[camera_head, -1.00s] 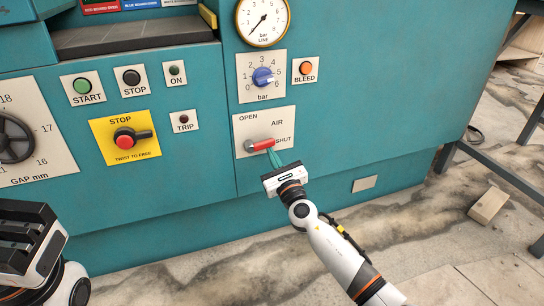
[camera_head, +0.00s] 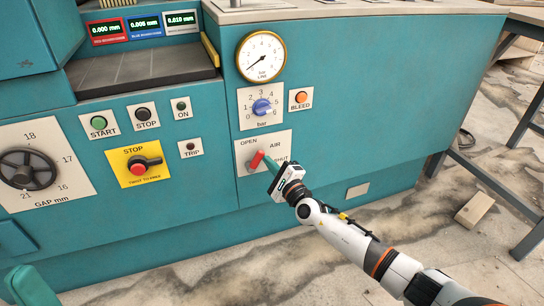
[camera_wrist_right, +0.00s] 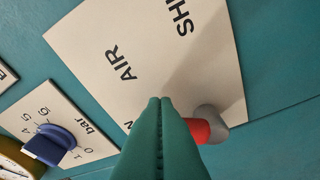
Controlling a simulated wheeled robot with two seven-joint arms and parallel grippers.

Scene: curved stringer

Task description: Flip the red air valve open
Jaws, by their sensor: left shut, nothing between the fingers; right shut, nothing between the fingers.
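The red air valve lever (camera_head: 257,160) sits on a pale plate (camera_head: 243,148) marked OPEN, AIR and SHUT. My left gripper (camera_head: 30,284) is shut at the lower left corner.
The blue bar knob (camera_head: 262,106), orange BLEED button (camera_head: 301,97) and gauge (camera_head: 261,57) are above the valve. The yellow STOP switch plate (camera_head: 137,163) and TRIP lamp (camera_head: 190,147) are to its left. A wood block (camera_head: 474,209) lies on the floor at right.

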